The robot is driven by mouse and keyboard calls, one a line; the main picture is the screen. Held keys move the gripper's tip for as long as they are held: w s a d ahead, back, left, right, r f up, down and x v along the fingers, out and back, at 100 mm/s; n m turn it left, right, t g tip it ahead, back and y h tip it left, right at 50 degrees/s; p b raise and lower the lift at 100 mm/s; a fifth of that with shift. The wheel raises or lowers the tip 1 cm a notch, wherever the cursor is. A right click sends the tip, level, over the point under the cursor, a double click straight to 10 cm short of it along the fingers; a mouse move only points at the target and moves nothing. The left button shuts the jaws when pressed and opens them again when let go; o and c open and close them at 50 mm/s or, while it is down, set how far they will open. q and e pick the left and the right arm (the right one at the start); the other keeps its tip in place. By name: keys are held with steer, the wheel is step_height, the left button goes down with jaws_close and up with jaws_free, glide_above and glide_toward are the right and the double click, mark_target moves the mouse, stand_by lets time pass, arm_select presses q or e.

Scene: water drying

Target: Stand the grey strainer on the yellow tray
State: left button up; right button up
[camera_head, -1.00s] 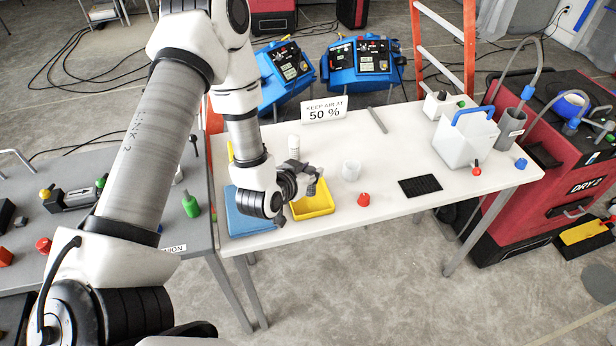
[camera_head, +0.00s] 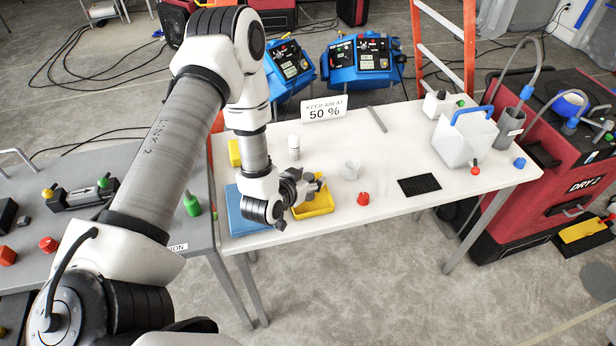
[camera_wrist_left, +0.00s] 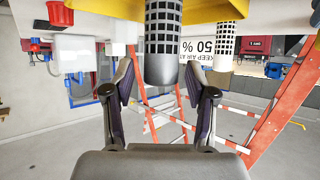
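The grey strainer (camera_wrist_left: 163,62), a grey cylinder with a dark perforated band, shows in the left wrist view, which is upside down. It appears upright, with its lower end against the yellow tray (camera_wrist_left: 215,10); the exact contact is hard to tell. My left gripper (camera_wrist_left: 160,80) is open, one finger on each side of the strainer, with gaps visible on both sides. My right gripper is not in view.
A white perforated strainer (camera_head: 294,149) stands behind the gripper. A blue tray (camera_head: 240,219) lies to the left. A clear cup (camera_head: 352,170), red cap (camera_head: 363,199) and black mat (camera_head: 419,185) lie to the right.

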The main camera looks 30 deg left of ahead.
arm_select(q)
steer(key=shift+r, duration=0.3)
steer(key=shift+s, duration=0.4)
steer(key=a+r+p+v, duration=0.1)
steer(key=p+v, duration=0.4)
steer(key=v, duration=0.6)
steer(key=s+d+f+g, duration=0.4)
steer(key=s+f+g, duration=0.2)
steer(key=s, duration=0.3)
steer(key=s+d+f+g+h, duration=0.1)
steer(key=s+d+f+g, duration=0.4)
steer(key=s+f, duration=0.3)
steer(key=shift+s+f+g, duration=0.35)
steer(key=shift+s+g, duration=0.05)
steer(key=shift+g, duration=0.3)
